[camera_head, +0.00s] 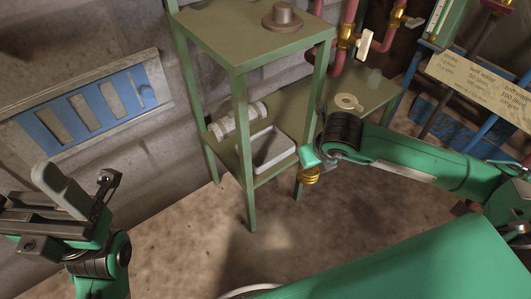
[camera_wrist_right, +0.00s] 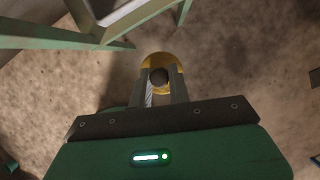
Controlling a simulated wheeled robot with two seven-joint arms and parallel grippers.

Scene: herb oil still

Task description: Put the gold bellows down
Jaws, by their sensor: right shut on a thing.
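The gold bellows (camera_head: 310,176) hangs below the end of my right arm, in front of the green stand. In the right wrist view the gold bellows (camera_wrist_right: 153,61) is a round gold piece with a dark knob between the fingertips. My right gripper (camera_wrist_right: 160,79) is shut on it and points down over the bare floor. In the head view the right fingers are mostly hidden behind the wrist. My left gripper (camera_head: 82,190) is at the far left, with a gap between its fingers and nothing in it.
A green stand (camera_head: 250,42) bears a grey weight (camera_head: 283,17) on top. Its lower shelf holds a white tray (camera_head: 287,160) and a pale roll (camera_head: 238,120). A green bench (camera_head: 374,104) with a cream ring (camera_head: 347,101) adjoins. The floor (camera_head: 205,235) is clear.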

